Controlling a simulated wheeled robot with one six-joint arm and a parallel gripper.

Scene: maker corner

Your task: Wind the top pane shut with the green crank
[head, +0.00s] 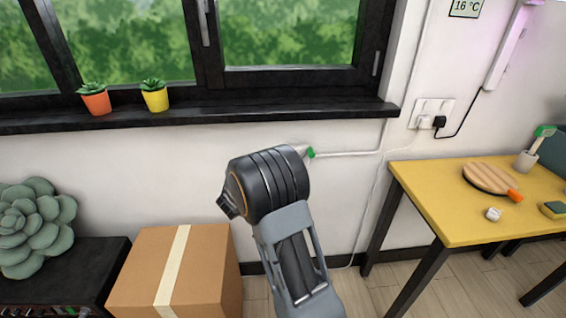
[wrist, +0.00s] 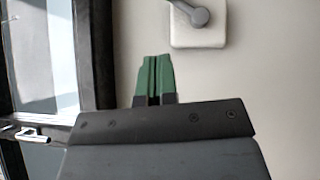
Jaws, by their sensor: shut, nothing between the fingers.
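The green crank (head: 311,152) shows only as a small green part beside a pale housing on the wall below the window sill, just right of my arm. In the wrist view a white wall plate with a grey lever (wrist: 198,17) is cut off by the top edge. No green part of it shows there. My gripper (wrist: 154,62) has green fingers, shut and empty, below and left of that plate and apart from it. In the head view my wrist hides the gripper. The top pane is out of the head view; only the lower window panes (head: 290,32) show.
The black sill (head: 230,117) carries an orange pot (head: 96,100) and a yellow pot (head: 155,97). A cardboard box (head: 205,275) stands below left. A yellow table (head: 440,205) stands right, with a cutting board (head: 488,178) on it. The wall between is mostly bare.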

